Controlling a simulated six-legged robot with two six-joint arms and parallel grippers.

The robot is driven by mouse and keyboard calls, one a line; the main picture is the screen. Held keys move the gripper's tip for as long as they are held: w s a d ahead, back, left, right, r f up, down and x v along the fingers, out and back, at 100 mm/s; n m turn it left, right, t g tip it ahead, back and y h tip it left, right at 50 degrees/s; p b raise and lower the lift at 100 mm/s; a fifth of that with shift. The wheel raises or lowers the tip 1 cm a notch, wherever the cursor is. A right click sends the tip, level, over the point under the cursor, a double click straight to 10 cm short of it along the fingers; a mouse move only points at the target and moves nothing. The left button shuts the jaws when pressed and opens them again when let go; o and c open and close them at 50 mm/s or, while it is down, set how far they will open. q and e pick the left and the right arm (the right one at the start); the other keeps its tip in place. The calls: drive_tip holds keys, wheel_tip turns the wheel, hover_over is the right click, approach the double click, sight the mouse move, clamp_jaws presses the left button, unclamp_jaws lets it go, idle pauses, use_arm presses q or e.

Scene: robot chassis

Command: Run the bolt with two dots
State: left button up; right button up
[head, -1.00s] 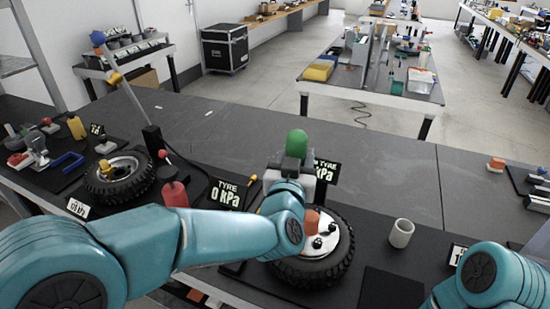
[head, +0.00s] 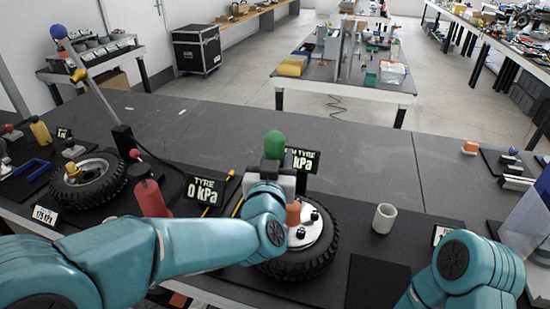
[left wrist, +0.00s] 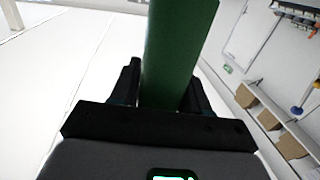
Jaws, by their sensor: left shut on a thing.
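My left gripper (head: 276,168) is shut on a green, round-topped handle or tool (head: 274,144), held up behind the front wheel. In the left wrist view the green shaft (left wrist: 178,50) stands between the two fingers (left wrist: 160,95). The wheel (head: 318,262) lies flat on the bench with a white hub (head: 316,229) and dark bolts (head: 301,234). My left wrist hides the hub's left part. An orange knob (head: 293,213) shows at the hub's left side. I cannot make out dots on any bolt. My right arm shows at bottom right, but its gripper is out of view.
A sign reading 0 kPa (head: 204,189) and a red bottle-like object (head: 150,198) stand left of the wheel. Another sign (head: 303,160) is partly hidden behind the gripper. A pale cup (head: 384,218) stands to the right. A second wheel (head: 88,182) lies far left.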

use_arm(q)
drive_tip(key=shift+a+f+b, duration=0.1)
drive_tip(key=shift+f+b, duration=0.2)
drive_tip(key=shift+f, duration=0.4)
use_arm(e)
drive_tip(key=shift+f, duration=0.8)
use_arm(q)
drive_tip(key=shift+s+f+b, duration=0.1)
drive_tip(key=shift+f+b, duration=0.25)
drive_tip(key=shift+b, duration=0.1)
use_arm(e)
drive_tip(key=shift+f, duration=0.3)
use_arm(q)
drive_tip(key=shift+f, duration=0.15)
use_arm(e)
drive_tip(key=shift+r, duration=0.15)
